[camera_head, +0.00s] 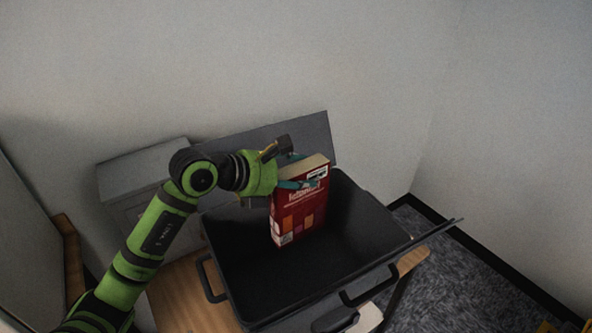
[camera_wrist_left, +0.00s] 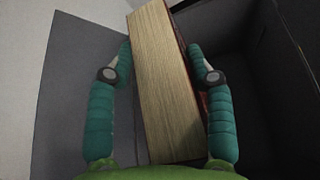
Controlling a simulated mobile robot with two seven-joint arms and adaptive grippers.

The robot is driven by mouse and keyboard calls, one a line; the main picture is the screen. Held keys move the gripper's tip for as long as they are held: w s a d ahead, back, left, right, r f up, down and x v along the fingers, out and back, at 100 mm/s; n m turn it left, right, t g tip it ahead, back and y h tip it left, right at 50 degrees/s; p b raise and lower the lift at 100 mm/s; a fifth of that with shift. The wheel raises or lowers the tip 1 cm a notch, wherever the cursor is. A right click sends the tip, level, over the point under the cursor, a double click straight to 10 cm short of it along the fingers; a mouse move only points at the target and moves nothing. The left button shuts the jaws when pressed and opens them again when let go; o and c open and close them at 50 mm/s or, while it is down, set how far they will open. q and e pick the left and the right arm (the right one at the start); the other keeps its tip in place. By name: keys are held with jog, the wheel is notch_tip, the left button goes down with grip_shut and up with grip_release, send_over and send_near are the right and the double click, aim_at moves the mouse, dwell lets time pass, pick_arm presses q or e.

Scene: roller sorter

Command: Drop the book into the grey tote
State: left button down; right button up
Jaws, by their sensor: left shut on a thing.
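A thick red book (camera_head: 300,208) with a white title hangs upright over the open grey tote (camera_head: 265,262). In the left wrist view the pale page block of the book (camera_wrist_left: 160,80) fills the middle. My left gripper (camera_head: 300,178) is shut on the book near its upper end; its teal fingers (camera_wrist_left: 163,72) press on both sides. The lower part of the book is in front of the dark tote interior in the head view. I cannot tell whether it touches the tote floor. My right gripper is not in view.
The tote's lid flaps stand open, one at the back (camera_head: 270,142) and one at the right (camera_head: 420,245). The tote stands on a wooden table (camera_head: 190,292). A lighter grey box (camera_head: 130,190) is behind at the left. Walls are close behind.

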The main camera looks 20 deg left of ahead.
pick_arm(q)
jog(key=shift+r, duration=0.15)
jog(key=shift+c, duration=2)
grip_release()
jog(key=shift+s, duration=0.1)
jog(key=v, duration=0.7)
jog(key=shift+s, duration=0.2)
jog(key=shift+a+r, duration=0.1)
jog(key=shift+a, duration=0.05)
